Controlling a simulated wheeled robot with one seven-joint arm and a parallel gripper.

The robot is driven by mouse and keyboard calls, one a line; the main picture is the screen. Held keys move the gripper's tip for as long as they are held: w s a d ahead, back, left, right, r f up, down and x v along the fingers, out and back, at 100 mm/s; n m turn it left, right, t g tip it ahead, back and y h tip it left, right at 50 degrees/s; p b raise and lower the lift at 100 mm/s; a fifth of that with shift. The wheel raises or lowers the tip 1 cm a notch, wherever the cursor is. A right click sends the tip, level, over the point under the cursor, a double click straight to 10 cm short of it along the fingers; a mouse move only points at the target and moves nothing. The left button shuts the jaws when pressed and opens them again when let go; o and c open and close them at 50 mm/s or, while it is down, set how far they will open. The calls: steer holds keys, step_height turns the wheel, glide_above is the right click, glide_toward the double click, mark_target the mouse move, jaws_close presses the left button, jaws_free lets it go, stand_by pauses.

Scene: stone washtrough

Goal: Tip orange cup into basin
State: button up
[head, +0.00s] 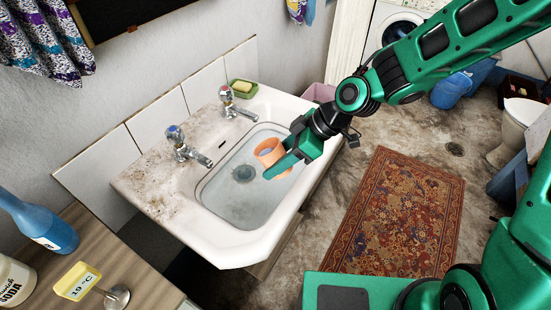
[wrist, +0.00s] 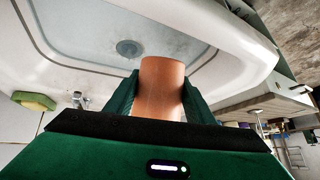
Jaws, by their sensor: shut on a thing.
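The orange cup (head: 270,154) is above the right part of the white basin (head: 228,258) in the head view. My gripper (head: 276,160) is shut on the cup, with a finger on its near side. In the wrist view the cup (wrist: 161,85) sits between both fingers of my gripper (wrist: 160,95). The cup looks tilted in the head view. Its contents are hidden, and I see no liquid falling from it. The basin holds a shallow, clear-looking layer over a round drain (head: 243,174).
Two taps, one blue-marked (head: 186,147) and one red-marked (head: 236,104), stand on the basin's back ledge. A blue bottle (head: 38,222) and a yellow temperature sign (head: 78,281) stand on the left counter. A patterned rug (head: 394,215) lies right.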

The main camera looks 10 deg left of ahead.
steer(key=shift+a+h, duration=0.15)
steer(key=shift+h, duration=0.85)
steer(key=shift+g, duration=0.3)
steer(key=shift+a+h, duration=0.15)
steer(key=shift+h, duration=0.45)
steer(key=shift+w+h, duration=0.1)
steer(key=shift+h, duration=0.2)
steer(key=shift+g+h, duration=0.3)
steer(key=shift+a+f+m+h, duration=0.2)
steer(key=shift+m+h, duration=0.1)
steer(key=shift+h, duration=0.4)
stand_by(0.7)
steer(key=shift+w+a+f+g+h, duration=0.1)
steer(key=shift+g+h, duration=0.4)
steer(key=shift+h, duration=0.5)
